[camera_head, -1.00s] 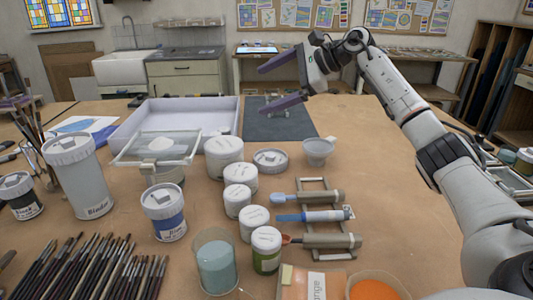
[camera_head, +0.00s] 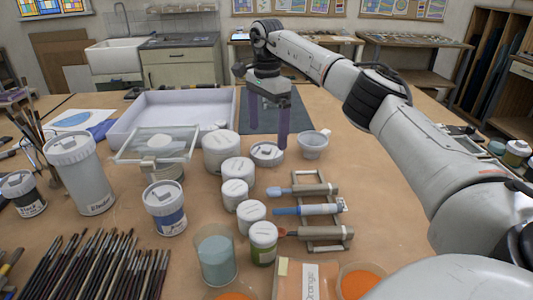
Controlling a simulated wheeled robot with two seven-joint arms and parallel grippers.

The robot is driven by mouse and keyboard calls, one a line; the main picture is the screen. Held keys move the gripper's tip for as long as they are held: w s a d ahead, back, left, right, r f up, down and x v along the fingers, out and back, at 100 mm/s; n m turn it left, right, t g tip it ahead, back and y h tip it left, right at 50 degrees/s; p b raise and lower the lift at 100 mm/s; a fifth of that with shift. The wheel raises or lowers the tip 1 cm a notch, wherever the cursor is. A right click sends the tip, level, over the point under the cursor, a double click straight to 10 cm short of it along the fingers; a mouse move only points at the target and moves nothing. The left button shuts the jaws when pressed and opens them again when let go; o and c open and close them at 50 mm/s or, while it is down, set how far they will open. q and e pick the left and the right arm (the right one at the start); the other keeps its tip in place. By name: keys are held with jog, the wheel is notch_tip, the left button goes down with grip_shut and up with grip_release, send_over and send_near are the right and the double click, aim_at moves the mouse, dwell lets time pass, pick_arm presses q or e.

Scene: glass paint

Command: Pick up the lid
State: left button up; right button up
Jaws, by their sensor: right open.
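A round grey-white lid (camera_head: 267,155) with a raised grip on top lies on the brown table, right of a large white jar (camera_head: 221,153). My right gripper (camera_head: 268,139) points down over the lid, its two purple fingers spread apart with nothing between them. The fingertips show just above and behind the lid's grip, one toward each side. I cannot tell whether they touch the lid. My left gripper is not in view.
A small grey cup (camera_head: 313,146) stands close to the lid's right. Several white-lidded jars stand in front. A rack with tools (camera_head: 318,210) lies nearer, a white tray (camera_head: 130,122) at back left, and a dark mat (camera_head: 300,122) behind. The table right of the cup is partly clear.

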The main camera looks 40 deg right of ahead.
aim_at(265, 149)
jog(key=f, duration=0.5)
jog(key=shift+w+a+f+p, duration=0.2)
jog(key=shift+f+p, duration=0.1)
jog(key=shift+p, duration=0.1)
jog(key=shift+c, duration=0.4)
jog(key=c, duration=1)
